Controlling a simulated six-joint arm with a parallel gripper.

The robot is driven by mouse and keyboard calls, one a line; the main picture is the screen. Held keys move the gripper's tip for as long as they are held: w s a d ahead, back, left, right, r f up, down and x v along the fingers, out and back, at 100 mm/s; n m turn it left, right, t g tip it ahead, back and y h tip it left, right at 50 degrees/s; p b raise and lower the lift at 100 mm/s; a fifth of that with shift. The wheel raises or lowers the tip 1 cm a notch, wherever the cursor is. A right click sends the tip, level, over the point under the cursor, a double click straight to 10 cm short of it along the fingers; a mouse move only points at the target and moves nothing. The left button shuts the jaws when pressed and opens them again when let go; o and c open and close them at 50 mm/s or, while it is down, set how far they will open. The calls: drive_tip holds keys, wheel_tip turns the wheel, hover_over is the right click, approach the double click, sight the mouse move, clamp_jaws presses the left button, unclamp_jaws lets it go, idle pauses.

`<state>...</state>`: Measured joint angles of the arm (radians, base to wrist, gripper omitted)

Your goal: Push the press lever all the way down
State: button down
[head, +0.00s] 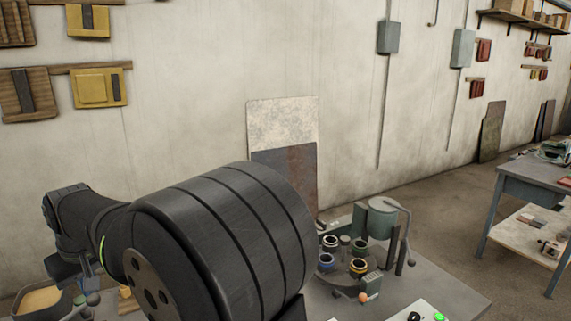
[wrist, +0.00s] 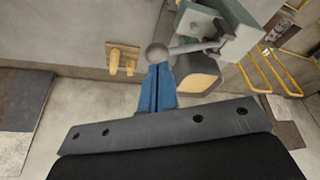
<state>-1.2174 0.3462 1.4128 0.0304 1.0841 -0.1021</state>
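The press lever is a grey rod (wrist: 195,47) with a round ball knob (wrist: 157,53) at its end. In the wrist view it runs rightward from the knob to the grey-green press body (wrist: 225,25). My gripper (wrist: 158,68) has blue fingers that lie together with only a thin slit between them. Its tips are at the knob, which shows just beyond them; I cannot tell whether they touch. In the head view the knob (head: 93,299) is at the lower left, below my wrist, and the press is mostly cut off by the frame edge.
A dark-rimmed container with tan contents (wrist: 198,78) sits beside the fingers, under the lever. In the head view, a green drum with a crank (head: 382,217) and several jars stand on the bench at right. My arm hides the bench middle.

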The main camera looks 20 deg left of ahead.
sight(98, 296)
drive_tip(key=shift+f, duration=0.15)
drive_tip(key=shift+w+d+f, duration=0.1)
drive_tip(key=shift+w+f, duration=0.05)
drive_tip(key=shift+f, duration=0.25)
drive_tip(key=shift+w+d+f, duration=0.1)
drive_tip(key=shift+f, duration=0.45)
drive_tip(key=shift+w+d+f, duration=0.1)
drive_tip(key=shift+d+f, duration=0.05)
drive_tip(key=shift+f, duration=0.65)
drive_tip(key=shift+f, duration=0.9)
drive_tip(key=shift+d+f, duration=0.1)
